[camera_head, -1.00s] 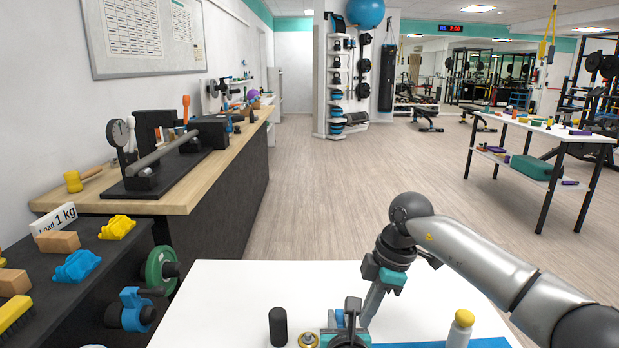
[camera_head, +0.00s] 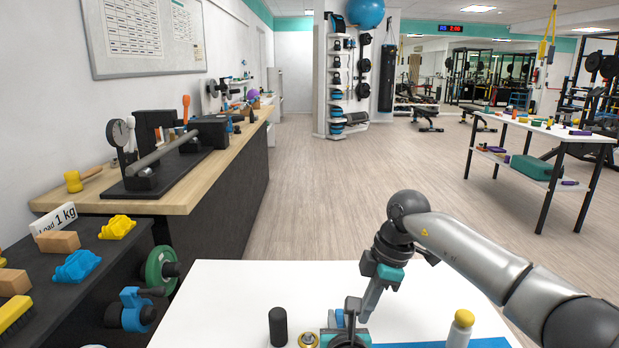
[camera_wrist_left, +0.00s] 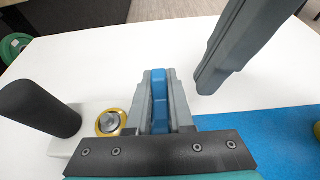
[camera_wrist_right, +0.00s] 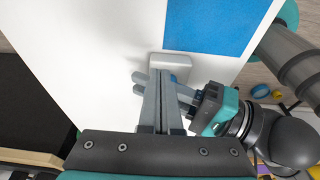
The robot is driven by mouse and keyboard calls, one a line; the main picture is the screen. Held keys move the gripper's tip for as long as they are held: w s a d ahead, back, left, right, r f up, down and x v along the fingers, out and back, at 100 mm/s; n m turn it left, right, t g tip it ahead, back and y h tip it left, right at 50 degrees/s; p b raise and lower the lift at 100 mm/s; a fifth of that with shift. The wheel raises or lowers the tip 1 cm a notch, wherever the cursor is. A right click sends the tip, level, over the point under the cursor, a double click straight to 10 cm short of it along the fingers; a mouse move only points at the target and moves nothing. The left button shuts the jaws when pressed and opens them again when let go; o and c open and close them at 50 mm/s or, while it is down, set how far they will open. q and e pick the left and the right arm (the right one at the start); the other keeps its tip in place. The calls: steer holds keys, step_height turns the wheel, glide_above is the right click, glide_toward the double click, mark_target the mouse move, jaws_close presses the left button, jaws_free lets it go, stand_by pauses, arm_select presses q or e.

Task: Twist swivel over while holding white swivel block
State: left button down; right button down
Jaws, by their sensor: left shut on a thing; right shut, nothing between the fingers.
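The white swivel block (camera_wrist_left: 62,142) lies on the white table, at the left in the left wrist view. A black post (camera_wrist_left: 38,105) and a yellow-rimmed metal disc (camera_wrist_left: 110,122) stand on it. The post also shows in the head view (camera_head: 278,327). My left gripper (camera_wrist_left: 158,88) is shut on a blue part (camera_wrist_left: 159,98) beside the disc. My right gripper (camera_wrist_right: 158,88) is shut and empty, just beside the left fingers. In the right wrist view a white block-like piece (camera_wrist_right: 172,61) shows past the fingers; the grippers hide much of the swivel.
The back of the white table (camera_head: 290,280) is clear. A dark bench (camera_head: 70,250) with blocks and weights stands at the left.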

steer(key=shift+w+d, duration=0.1)
steer(key=shift+d, duration=0.15)
steer(key=a+v, duration=0.1)
steer(key=v, duration=0.5)
steer(key=shift+a, duration=0.25)
steer(key=shift+r, duration=0.15)
steer(key=shift+s+d+f, duration=0.1)
steer(key=shift+s+f, duration=0.6)
steer(key=shift+f, duration=0.3)
steer(key=shift+s+d+f, duration=0.1)
steer(key=shift+s+f, duration=0.65)
steer(key=shift+f, duration=0.3)
steer(key=shift+s+f, duration=0.7)
steer(key=shift+f, duration=0.3)
steer(key=shift+w+a, duration=0.25)
steer(key=shift+a, duration=0.3)
steer(key=shift+w+d, duration=0.1)
steer(key=shift+w, duration=0.35)
